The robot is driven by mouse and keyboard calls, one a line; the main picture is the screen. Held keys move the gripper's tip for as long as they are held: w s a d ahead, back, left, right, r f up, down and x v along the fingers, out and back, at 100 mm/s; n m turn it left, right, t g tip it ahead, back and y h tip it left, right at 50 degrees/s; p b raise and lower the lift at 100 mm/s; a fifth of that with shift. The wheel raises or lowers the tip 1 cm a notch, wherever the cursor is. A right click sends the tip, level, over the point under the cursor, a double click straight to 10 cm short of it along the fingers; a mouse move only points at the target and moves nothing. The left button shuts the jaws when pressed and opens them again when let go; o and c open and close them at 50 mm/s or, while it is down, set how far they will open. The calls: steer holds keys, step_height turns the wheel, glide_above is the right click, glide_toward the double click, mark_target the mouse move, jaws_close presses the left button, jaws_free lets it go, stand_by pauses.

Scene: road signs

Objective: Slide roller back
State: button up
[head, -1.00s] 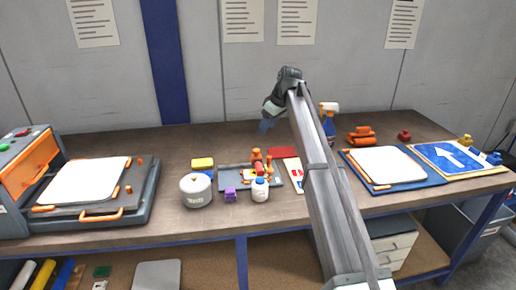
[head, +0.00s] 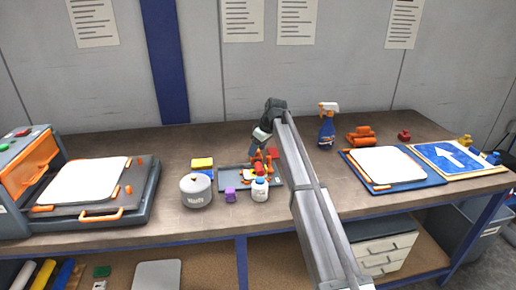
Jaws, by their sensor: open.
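A red and orange piece (head: 260,167), which looks like a roller, sits on a dark grey tray (head: 230,184) in the middle of the bench. My arm partly covers the tray's right side. My gripper (head: 252,152) is open and hangs above the tray's back edge, just left of and behind the red and orange piece. Its fingers are small and dark here, and I cannot tell whether they touch anything.
A grey pot (head: 196,191), a purple block (head: 230,195) and a white bottle (head: 260,190) stand at the tray's front. A yellow and blue sponge (head: 203,164) is left of it. A spray bottle (head: 327,127) and an orange tool (head: 361,137) stand right of my arm.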

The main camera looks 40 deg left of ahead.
steer(key=shift+c, duration=0.3)
jaws_close()
stand_by(0.3)
